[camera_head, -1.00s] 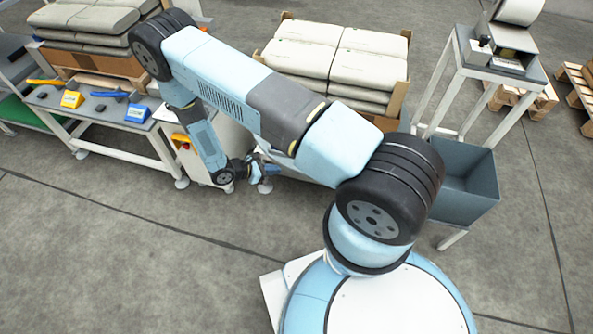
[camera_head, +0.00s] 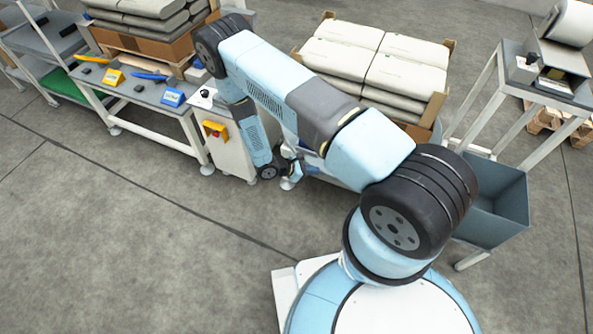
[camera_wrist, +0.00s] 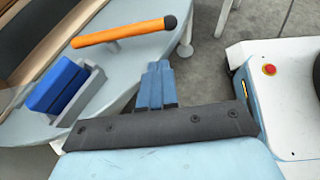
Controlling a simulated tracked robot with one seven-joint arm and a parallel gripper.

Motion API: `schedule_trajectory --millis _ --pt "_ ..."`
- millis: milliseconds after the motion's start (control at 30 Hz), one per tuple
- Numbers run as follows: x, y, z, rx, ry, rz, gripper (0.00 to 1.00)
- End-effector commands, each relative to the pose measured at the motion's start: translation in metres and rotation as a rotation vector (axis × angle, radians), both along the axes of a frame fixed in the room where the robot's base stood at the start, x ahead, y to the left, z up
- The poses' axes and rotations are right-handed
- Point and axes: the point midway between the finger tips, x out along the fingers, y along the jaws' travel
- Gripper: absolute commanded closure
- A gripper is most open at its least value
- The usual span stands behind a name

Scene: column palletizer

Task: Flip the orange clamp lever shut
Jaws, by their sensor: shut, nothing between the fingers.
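The orange clamp lever (camera_wrist: 125,32) is a straight bar with a black ball knob at its right end. It lies across the upper part of the wrist view, above a light grey surface. A blue block (camera_wrist: 60,88) against a grey plate is below its left end; I cannot tell how they join. My gripper (camera_wrist: 157,66) has its blue fingers shut together and empty. They are below the knob end of the lever in the picture, with a visible gap. In the head view the lever cannot be made out; my arm covers that area.
In the head view, a sack stack (camera_head: 375,62) stands behind my arm. A bench (camera_head: 150,92) with small tools is at left, beside a white cabinet with a yellow button box (camera_head: 214,130). A grey bin (camera_head: 497,205) is at right. The floor in front at left is clear.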

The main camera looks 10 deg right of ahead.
Motion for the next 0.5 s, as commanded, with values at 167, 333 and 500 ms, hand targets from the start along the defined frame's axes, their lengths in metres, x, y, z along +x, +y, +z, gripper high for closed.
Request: schedule_trajectory --millis 167,333,500 --pt "0.001 -0.029 -0.016 -0.002 0.0 -0.003 1.0" --pt "0.004 -0.052 -0.016 0.0 -0.001 -0.004 1.0" --pt "0.005 -0.066 -0.016 -0.001 -0.001 -0.003 1.0"
